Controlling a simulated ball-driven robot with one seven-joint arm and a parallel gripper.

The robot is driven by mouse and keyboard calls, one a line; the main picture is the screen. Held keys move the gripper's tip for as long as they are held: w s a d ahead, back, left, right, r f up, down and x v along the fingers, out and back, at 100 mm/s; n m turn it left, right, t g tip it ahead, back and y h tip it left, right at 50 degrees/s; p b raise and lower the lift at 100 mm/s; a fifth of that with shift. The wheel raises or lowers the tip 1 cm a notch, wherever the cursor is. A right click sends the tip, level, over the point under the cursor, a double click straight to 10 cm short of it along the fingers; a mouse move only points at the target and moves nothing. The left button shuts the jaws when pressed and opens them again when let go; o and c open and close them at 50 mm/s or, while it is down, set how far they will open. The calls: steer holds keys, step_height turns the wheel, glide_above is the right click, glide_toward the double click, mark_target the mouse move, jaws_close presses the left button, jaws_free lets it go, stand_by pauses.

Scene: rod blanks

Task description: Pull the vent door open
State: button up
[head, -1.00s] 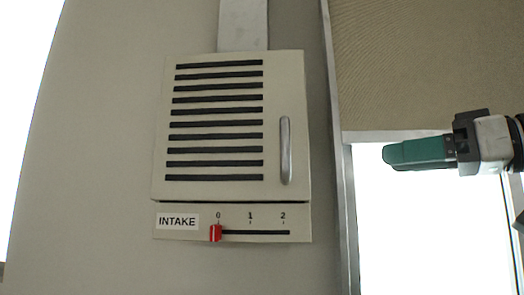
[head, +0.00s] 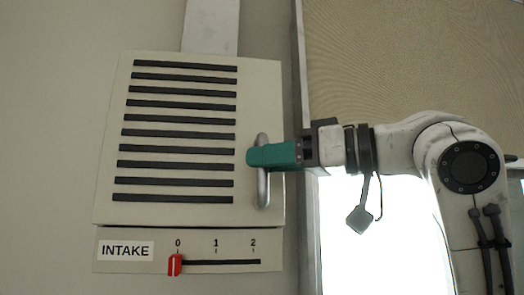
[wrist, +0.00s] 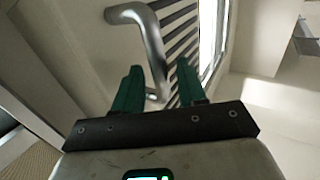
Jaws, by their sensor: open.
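The vent door (head: 265,85) is a cream panel with dark horizontal slots, and it looks closed. Its silver bar handle (head: 262,190) runs upright near the right edge. My gripper (head: 254,157) has green fingers and reaches in from the right, covering the middle of the handle in the head view. In the wrist view my gripper (wrist: 157,85) is open, with the handle (wrist: 150,45) passing ahead of and partly between the fingertips. I cannot tell whether the fingers touch it.
Below the door is a strip labelled INTAKE (head: 125,251) with a red slider (head: 175,265) at 0. A pale duct (head: 210,25) rises above the vent. A metal frame edge and a bright opening (head: 345,235) lie to the right.

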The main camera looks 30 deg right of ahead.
steer(key=shift+x, duration=0.8)
jaws_close()
